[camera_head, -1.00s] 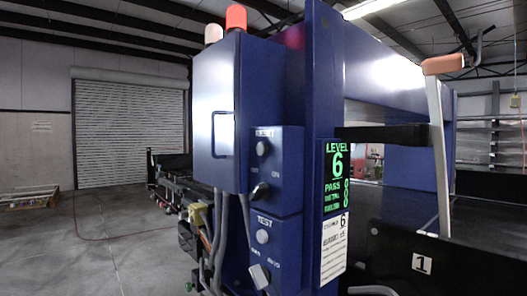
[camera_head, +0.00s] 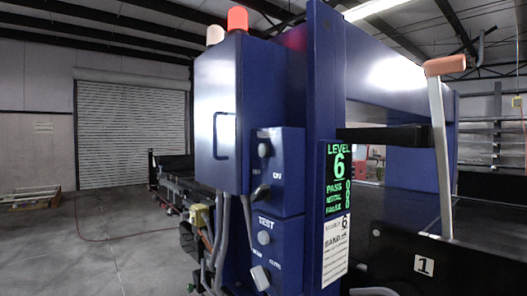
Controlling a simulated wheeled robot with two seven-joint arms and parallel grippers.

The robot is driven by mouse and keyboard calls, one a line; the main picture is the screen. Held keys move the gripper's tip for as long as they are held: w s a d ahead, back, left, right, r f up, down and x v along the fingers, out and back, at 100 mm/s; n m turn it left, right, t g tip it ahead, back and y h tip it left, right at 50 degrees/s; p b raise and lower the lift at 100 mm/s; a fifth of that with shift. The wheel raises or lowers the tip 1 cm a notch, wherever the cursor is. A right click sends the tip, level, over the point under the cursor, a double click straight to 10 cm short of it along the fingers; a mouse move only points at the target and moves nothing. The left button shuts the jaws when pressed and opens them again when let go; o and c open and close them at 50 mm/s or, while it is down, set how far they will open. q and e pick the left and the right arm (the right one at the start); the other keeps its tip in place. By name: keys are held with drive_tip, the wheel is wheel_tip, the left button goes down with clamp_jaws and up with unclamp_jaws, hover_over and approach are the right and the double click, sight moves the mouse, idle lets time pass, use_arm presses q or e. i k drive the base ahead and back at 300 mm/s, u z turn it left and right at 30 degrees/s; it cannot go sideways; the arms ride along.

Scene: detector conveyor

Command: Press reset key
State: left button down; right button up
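The blue control box has an upper panel (camera_head: 290,175) with a small label, blurred now, that reads like RESET in the earlier frame. A round pale button (camera_head: 264,150) sits just below that label. A dark switch or key with a metallic part (camera_head: 261,191) sits lower on the same panel, between small OFF and ON markings. A second panel below is labelled TEST, with a round pale button (camera_head: 264,238) and a pale selector knob (camera_head: 261,276). Neither of my grippers shows in the head view.
A pale lever with an orange handle (camera_head: 445,65) stands at the right. Grey conduits (camera_head: 221,240) run down beside the panels. Open concrete floor (camera_head: 110,235) lies to the left.

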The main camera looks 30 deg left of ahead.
sight(264, 150)
drive_tip(key=u, duration=1.25)
drive_tip(key=k, duration=0.35)
drive_tip(key=z, duration=1.25)
